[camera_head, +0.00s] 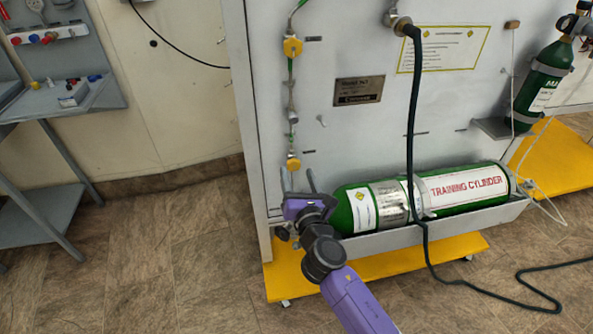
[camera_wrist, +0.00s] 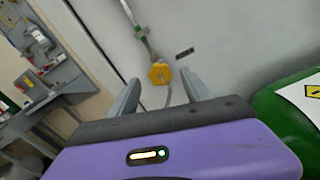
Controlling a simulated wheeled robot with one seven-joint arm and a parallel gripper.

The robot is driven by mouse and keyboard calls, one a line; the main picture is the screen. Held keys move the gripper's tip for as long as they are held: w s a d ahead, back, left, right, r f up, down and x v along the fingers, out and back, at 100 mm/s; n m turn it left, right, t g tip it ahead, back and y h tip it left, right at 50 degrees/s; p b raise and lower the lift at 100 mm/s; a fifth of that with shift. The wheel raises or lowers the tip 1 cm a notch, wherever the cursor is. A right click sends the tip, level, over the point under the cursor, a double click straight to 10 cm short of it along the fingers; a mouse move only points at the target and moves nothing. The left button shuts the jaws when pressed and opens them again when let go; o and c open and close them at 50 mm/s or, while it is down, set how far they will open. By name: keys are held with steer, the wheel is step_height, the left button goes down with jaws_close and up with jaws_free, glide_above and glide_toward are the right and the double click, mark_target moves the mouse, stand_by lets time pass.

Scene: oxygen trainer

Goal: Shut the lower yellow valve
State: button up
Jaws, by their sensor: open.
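The lower yellow valve (camera_head: 293,162) sits on a thin vertical pipe low on the grey panel. In the wrist view the yellow valve (camera_wrist: 160,73) shows ahead, framed between the fingertips but apart from them. My gripper (camera_head: 297,180) is open and empty, just below the valve in the head view. Its two grey fingers show in the wrist view (camera_wrist: 158,90), one on each side of the valve. The upper yellow valve (camera_head: 292,47) is higher on the same pipe.
A green training cylinder (camera_head: 460,188) lies in a grey trough right of my gripper; its end (camera_wrist: 285,115) shows at the wrist view's right. A black hose (camera_head: 414,120) hangs over it. A grey bench (camera_head: 50,105) stands left, with open floor between.

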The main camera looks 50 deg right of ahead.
mark_target(294, 164)
steer(key=shift+x, duration=1.35)
jaws_close()
steer(key=m+b, duration=0.1)
steer(key=m, duration=0.4)
steer(key=shift+f+m+b, duration=0.15)
steer(key=shift+m+b, duration=0.2)
steer(key=shift+m, duration=0.05)
steer(key=m+b, duration=0.1)
steer(key=m, duration=0.3)
steer(key=shift+d+m+b, duration=0.1)
steer(key=shift+m+b, duration=0.2)
steer(key=shift+m, duration=0.1)
